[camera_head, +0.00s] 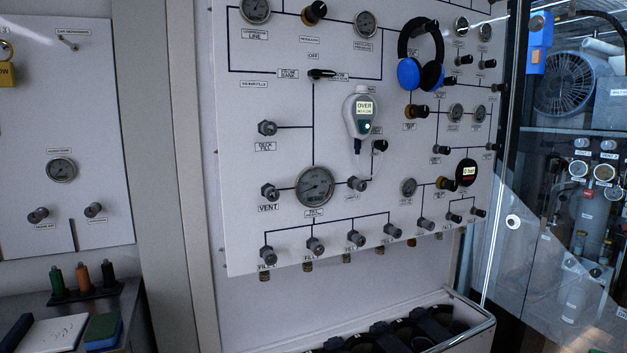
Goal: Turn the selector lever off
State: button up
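The selector lever (321,73) is a small black handle on the white fill panel (240,140), in the upper left part of the panel. It lies about level and appears to point right, partly covering the label on that side. An "OFF" label (313,56) sits just above it. A label that seems to read "STORE BANK" (288,74) is to its left. My gripper is not in view.
A handheld meter (360,115) reading "OVER" hangs below right of the lever. Blue headphones (409,72) hang farther right. A regulator knob (315,13) is above, and a large gauge (314,187) below. A bin of cylinders (470,338) stands below the panel.

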aim_at(315, 73)
jog(key=k, duration=1.25)
jog(key=u, duration=0.6)
jog(key=i, duration=1.35)
jog(key=z, duration=0.45)
